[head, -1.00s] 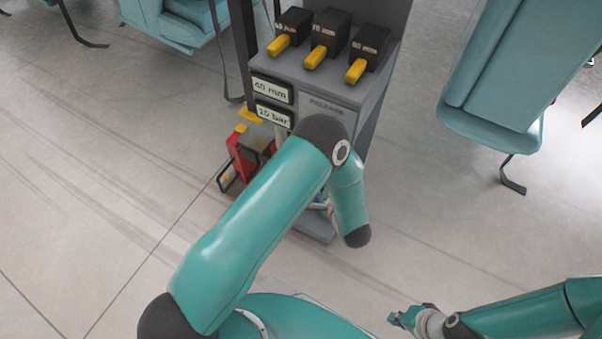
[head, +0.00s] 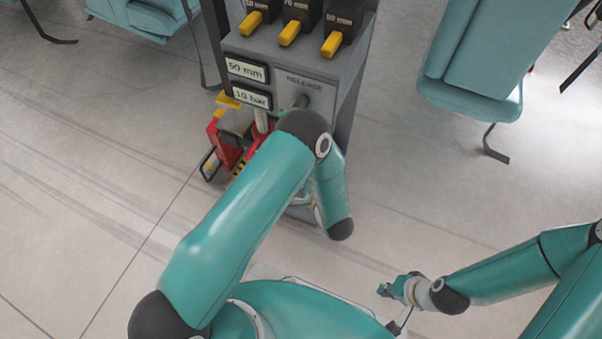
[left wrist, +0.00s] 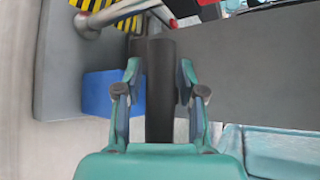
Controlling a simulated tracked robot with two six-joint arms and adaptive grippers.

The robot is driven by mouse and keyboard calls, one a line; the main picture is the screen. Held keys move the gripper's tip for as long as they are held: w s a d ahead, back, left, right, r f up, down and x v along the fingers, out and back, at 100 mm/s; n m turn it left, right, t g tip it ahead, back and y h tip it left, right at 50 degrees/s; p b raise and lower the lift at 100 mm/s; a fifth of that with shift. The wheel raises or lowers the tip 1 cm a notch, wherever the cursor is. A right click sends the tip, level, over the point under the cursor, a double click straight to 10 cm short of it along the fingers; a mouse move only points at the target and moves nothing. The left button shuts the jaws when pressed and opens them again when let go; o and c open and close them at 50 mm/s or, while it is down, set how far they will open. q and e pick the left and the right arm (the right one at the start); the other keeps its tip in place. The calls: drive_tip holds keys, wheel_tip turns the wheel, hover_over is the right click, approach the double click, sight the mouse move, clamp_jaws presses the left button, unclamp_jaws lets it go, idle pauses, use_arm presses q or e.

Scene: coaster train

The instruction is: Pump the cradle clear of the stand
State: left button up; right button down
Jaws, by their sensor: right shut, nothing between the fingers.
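The grey stand (head: 352,75) rises ahead of me in the head view. Its displays read "50 mm" (head: 247,70) and "10 bar" (head: 252,97). A red frame (head: 225,155) with yellow and black parts sits low at its left side; I cannot tell for certain which part is the cradle. In the left wrist view, my left gripper (left wrist: 160,85) has its fingers on both sides of a black bar-like handle (left wrist: 160,105) and appears closed on it. My left arm hides this gripper in the head view. My right gripper (head: 385,290) is shut and empty, low at the right.
Teal seats stand at the right (head: 475,65) and upper left (head: 140,15). Three black blocks with yellow levers (head: 290,33) top the stand. The left wrist view shows a blue block (left wrist: 100,93) and black-yellow stripes (left wrist: 98,5). Floor right of the stand is clear.

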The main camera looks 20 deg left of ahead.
use_arm(q)
drive_tip(key=shift+a, duration=0.15)
drive_tip(key=shift+r, duration=0.1)
drive_tip(key=shift+v, duration=3.75)
